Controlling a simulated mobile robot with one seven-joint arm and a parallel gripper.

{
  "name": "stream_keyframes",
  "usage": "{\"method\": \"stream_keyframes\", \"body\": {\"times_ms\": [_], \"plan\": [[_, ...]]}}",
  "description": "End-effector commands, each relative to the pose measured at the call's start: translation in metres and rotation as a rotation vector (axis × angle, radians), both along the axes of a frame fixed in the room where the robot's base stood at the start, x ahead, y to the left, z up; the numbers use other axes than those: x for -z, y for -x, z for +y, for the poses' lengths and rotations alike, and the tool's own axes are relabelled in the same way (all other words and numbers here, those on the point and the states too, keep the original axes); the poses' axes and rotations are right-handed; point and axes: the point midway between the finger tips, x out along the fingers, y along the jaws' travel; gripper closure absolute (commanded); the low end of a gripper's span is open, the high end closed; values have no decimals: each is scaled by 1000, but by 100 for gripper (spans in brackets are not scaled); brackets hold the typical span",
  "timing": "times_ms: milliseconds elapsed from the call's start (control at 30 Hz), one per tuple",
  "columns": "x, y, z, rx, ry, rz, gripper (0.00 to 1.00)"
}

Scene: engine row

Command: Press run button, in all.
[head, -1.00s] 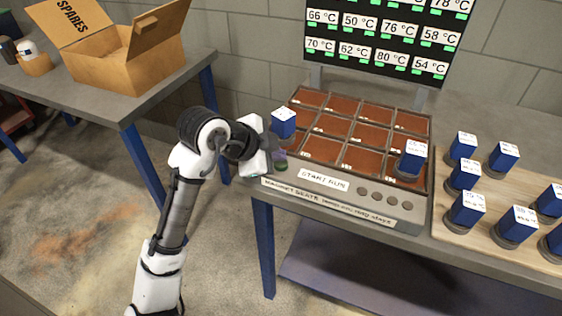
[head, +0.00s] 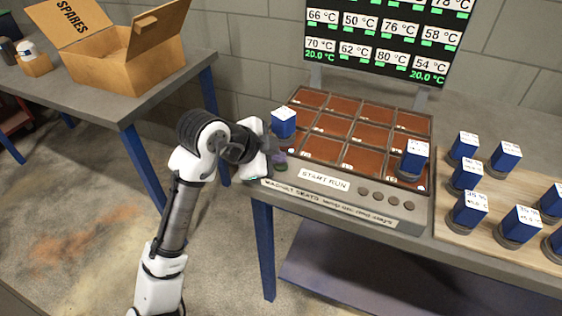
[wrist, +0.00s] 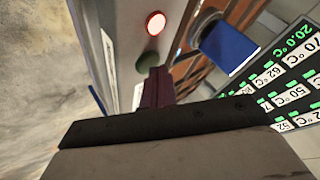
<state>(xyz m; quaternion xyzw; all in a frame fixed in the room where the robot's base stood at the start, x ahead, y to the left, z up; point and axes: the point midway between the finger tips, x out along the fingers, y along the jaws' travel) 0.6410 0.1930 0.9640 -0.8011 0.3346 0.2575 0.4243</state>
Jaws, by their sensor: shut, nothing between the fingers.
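The green run button (head: 281,167) sits at the left end of the console front, left of the START RUN label (head: 324,180). It also shows in the wrist view as a green disc (wrist: 148,62). My gripper (head: 277,156) is shut and empty, its dark purple fingertips right at the button. In the wrist view the fingertips (wrist: 157,86) overlap the button's edge; whether they touch it I cannot tell. A round button or lamp with a red rim and bright centre (wrist: 156,23) is beyond it.
The console (head: 418,214) has red-brown cells. One blue block (head: 284,122) stands at its left, another (head: 412,158) at its lower right. The display (head: 388,42) stands behind. Several blue blocks fill the board (head: 452,225) at right. An open SPARES box (head: 125,62) is on the left table.

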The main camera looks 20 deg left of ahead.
Motion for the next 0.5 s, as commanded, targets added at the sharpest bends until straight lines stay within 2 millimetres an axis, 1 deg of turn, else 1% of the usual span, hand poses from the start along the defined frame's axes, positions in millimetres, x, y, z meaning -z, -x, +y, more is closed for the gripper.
{"method": "stream_keyframes", "body": {"times_ms": [200, 500], "plan": [[-2, 0, 0, 0, -1, 1, 100], [-17, 0, 0, 1, 0, 1, 100]]}}
